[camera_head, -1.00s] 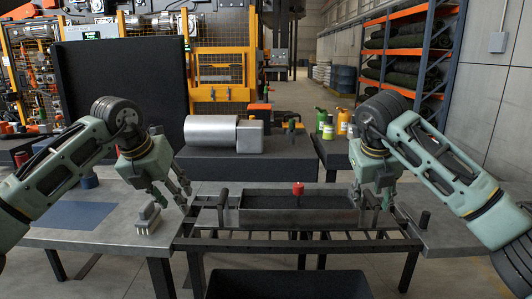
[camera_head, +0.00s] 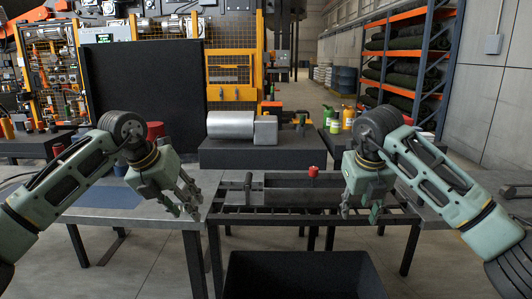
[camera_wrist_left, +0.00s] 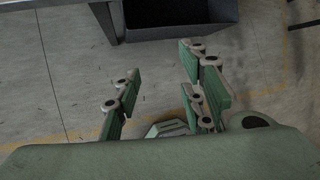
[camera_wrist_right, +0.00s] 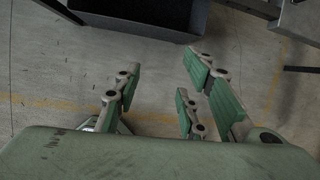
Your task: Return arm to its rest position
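My left gripper (camera_head: 184,208) hangs at the left in the head view, in front of the table's front edge. In the left wrist view its fingers (camera_wrist_left: 160,88) are spread apart with only floor between them. My right gripper (camera_head: 360,211) hangs at the right, in front of the rack. In the right wrist view its fingers (camera_wrist_right: 165,82) are also spread and empty. The metal tray (camera_head: 275,192) with a dark inside sits on the black rack (camera_head: 280,221) between the grippers. The right arm hides the tray's right end.
A black bin (camera_head: 295,256) stands on the floor below the rack. A red knob (camera_head: 313,171) shows at the tray. A blue mat (camera_head: 105,197) lies on the left table. A silver cylinder machine (camera_head: 231,125) stands behind.

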